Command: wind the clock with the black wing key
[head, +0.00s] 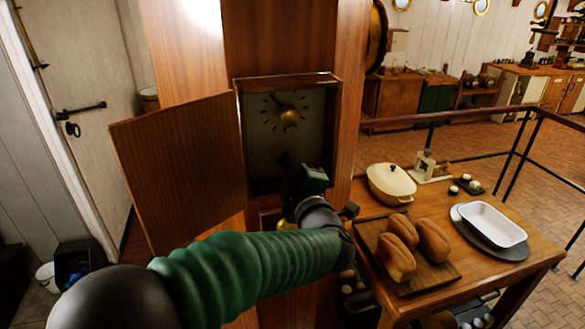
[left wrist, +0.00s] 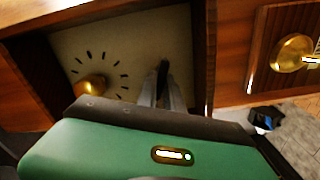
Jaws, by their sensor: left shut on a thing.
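The clock (head: 258,150) is a wooden case in a tall wooden column, and its door (head: 180,165) stands open to the left. Its pale dial (head: 270,112) has black marks and a brass centre knob (head: 289,117); the dial also shows in the left wrist view (left wrist: 125,45). My left gripper (head: 290,170) reaches into the case below the knob. It is shut on a small dark thing, which looks like the black wing key (left wrist: 163,68), near the dial. The key is mostly hidden by my fingers, and I cannot tell whether it touches the dial. My right gripper is not in view.
A wooden table (head: 520,262) to the right holds loaves on a board (head: 440,275), a cream lidded pot (head: 391,184) and a white dish (head: 492,223). A dark railing (head: 470,115) runs behind it. A brass round fitting (left wrist: 292,52) shows beside the case in the left wrist view.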

